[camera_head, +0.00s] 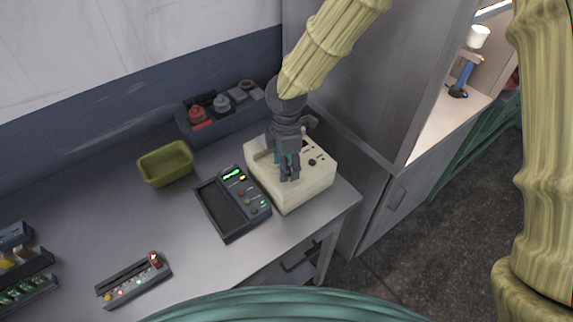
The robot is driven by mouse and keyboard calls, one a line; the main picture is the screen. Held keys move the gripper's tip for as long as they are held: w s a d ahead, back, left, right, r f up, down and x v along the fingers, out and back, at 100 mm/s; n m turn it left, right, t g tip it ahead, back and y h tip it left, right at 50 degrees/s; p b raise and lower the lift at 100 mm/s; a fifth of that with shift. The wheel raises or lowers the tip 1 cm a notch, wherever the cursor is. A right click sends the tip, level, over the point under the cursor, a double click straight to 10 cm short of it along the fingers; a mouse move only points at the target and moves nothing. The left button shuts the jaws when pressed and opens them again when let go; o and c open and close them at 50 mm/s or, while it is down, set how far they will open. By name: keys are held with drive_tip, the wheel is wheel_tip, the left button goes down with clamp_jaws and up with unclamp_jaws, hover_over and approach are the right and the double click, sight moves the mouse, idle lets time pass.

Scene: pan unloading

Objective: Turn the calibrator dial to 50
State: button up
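A cream box-shaped device (309,196) stands near the right end of the grey table. Its top has a small dark display and a few dark knobs (312,161). It may be the calibrator, but no label is readable. My gripper (289,178) points down over the box's top and hides its left and middle part. The fingertips look close together at or just above the top surface. I cannot tell whether they are open, shut or touching a dial. Any dial under the gripper and its setting are hidden.
A dark panel device (232,231) with lit buttons lies just left of the box. Behind are an olive bin (165,180) and a dark tray (188,137) of parts. A slider strip (125,298) lies at the front. A grey cabinet (360,75) stands close on the right.

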wheel_tip(320, 180, up, 11)
drive_tip(key=shift+r, duration=0.2)
idle(0.3)
drive_tip(key=shift+f, duration=0.1)
idle(0.3)
